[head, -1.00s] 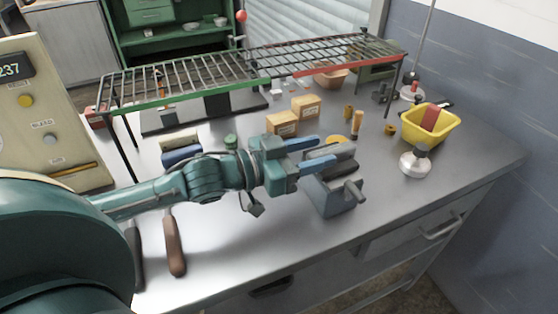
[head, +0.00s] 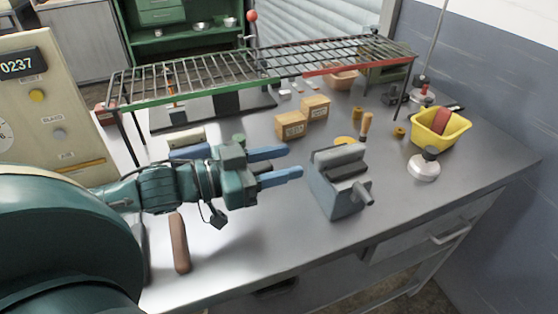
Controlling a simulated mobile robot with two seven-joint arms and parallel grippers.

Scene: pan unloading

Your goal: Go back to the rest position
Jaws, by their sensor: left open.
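My left gripper (head: 283,164) is open and empty, with two blue fingers pointing right. It is above the grey workbench (head: 300,255), to the left of a grey vise-like block (head: 343,193) with a side handle, and apart from it. The left arm comes in from the left edge. My right gripper does not show in the head view.
A wire rack (head: 190,83) on thin legs spans the back. Two cardboard boxes (head: 291,125) stand below it. A yellow bin (head: 460,130) and a flask-like object (head: 424,166) are at the right. A control panel (head: 45,110) is at left. The front bench is mostly clear.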

